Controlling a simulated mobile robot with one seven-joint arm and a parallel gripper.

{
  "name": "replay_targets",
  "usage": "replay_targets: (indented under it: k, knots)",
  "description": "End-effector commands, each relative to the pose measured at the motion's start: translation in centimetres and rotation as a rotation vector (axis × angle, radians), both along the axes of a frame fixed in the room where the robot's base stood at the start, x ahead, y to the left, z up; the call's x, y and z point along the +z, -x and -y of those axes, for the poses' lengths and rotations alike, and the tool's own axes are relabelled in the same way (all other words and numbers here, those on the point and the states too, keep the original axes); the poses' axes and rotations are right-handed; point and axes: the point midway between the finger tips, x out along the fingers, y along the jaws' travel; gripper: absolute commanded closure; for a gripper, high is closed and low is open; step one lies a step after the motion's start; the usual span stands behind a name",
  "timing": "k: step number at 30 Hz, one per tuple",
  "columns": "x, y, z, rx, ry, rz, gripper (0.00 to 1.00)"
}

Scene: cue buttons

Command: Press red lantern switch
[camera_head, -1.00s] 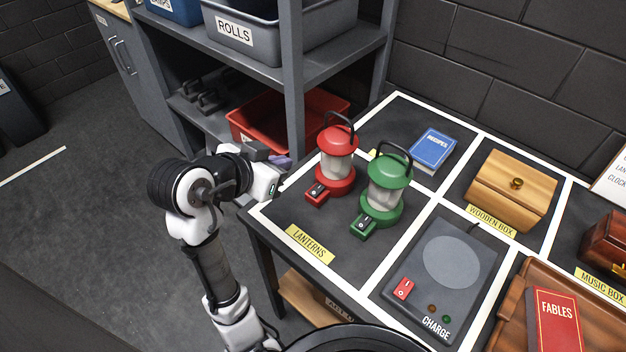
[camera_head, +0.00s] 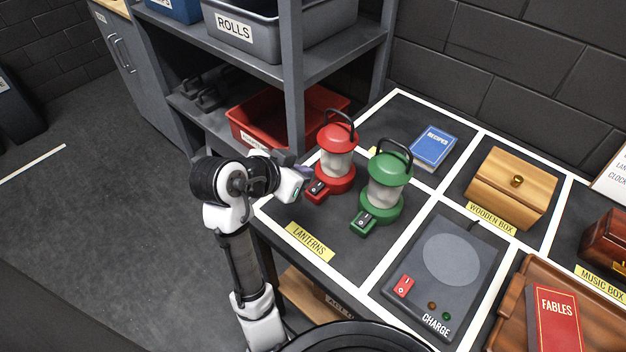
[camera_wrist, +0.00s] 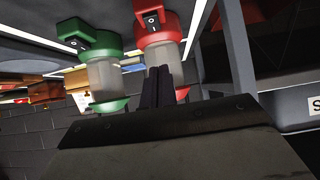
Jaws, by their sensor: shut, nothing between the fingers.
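The red lantern (camera_head: 336,158) stands upright on the table in the lanterns square. Its small switch block (camera_head: 318,188) juts out at the base toward the front left. In the wrist view the lantern's red base (camera_wrist: 170,27) and its dark rocker switch (camera_wrist: 152,19) show, with the picture upside down. My gripper (camera_head: 300,177) is shut and empty, just left of the red lantern and close to the switch block. In the wrist view the fingertips (camera_wrist: 159,72) cover part of the lantern's clear body. Whether they touch it I cannot tell.
A green lantern (camera_head: 386,188) stands close on the right of the red one. A shelf (camera_head: 318,62) with a red bin (camera_head: 262,126) rises behind left. A charge pad (camera_head: 452,262), wooden box (camera_head: 512,188) and blue book (camera_head: 433,146) lie farther right.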

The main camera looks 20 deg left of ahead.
Motion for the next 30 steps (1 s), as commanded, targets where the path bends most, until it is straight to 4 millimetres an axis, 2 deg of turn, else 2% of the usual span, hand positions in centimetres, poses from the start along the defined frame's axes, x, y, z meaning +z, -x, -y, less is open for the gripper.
replay_targets:
  k: [5, 9, 13, 18, 30]
  knots:
    - [-2.3, -2.9, 1.2, -0.001, 0.004, -0.004, 1.0]
    - [-4.3, -3.1, 1.2, 0.002, 0.004, -0.003, 1.0]
    - [-5.6, -3.3, 1.2, 0.002, 0.002, -0.002, 1.0]
    - [-6.2, -3.4, 1.2, 0.001, -0.001, -0.001, 1.0]
    - [-6.3, -3.6, 1.2, -0.001, -0.001, -0.001, 1.0]
